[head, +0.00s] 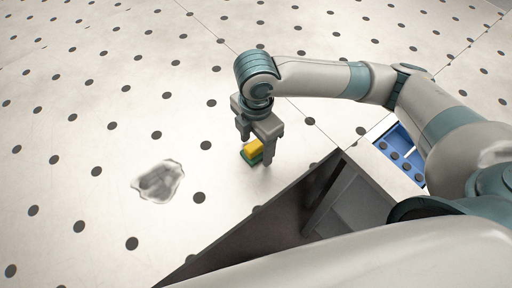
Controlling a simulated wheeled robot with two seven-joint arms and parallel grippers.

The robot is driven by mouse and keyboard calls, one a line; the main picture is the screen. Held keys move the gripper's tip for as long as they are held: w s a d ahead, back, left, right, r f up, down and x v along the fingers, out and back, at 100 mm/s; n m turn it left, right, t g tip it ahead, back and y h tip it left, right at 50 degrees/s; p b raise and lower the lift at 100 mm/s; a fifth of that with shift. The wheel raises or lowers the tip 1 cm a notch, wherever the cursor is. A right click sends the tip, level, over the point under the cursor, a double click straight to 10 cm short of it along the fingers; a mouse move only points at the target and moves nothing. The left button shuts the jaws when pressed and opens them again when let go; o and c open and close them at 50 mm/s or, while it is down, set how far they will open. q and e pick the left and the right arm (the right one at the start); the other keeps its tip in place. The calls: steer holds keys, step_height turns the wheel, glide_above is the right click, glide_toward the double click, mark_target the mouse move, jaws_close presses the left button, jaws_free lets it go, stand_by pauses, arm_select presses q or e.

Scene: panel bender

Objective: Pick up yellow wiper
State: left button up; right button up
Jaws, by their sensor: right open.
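The yellow wiper (253,148) is a small block with a yellow top and a green lower part. It lies on the pale dotted surface near the middle of the head view. My right gripper (256,150) points down over it, open, with one finger to each side of the wiper. The gripper partly hides the wiper, and I cannot tell whether the fingers touch it. My left gripper is not in view.
A crumpled clear or grey piece (159,181) lies on the surface to the left. A blue tray (402,139) with dark round parts is at the right. A dark open box (300,205) stands close in front of the wiper.

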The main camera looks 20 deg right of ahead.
mark_target(256, 144)
steer(key=shift+c, duration=0.2)
steer(key=c, duration=1.1)
steer(key=shift+r, duration=0.15)
steer(key=shift+r+b, duration=0.3)
steer(key=shift+r, duration=0.25)
step_height(256, 144, up, 2)
steer(key=shift+r+b, duration=0.15)
steer(key=shift+b, duration=0.25)
steer(key=shift+s+d+r+p, duration=1.3)
steer(key=shift+d+p, duration=0.15)
steer(key=shift+p, duration=0.45)
steer(key=shift+s+d+r+p, duration=1.2)
steer(key=shift+d+p, duration=0.25)
steer(key=shift+p, duration=0.45)
steer(key=shift+s+d+r+p, duration=1.2)
steer(key=shift+s+d+p, duration=0.2)
steer(key=shift+p, duration=0.5)
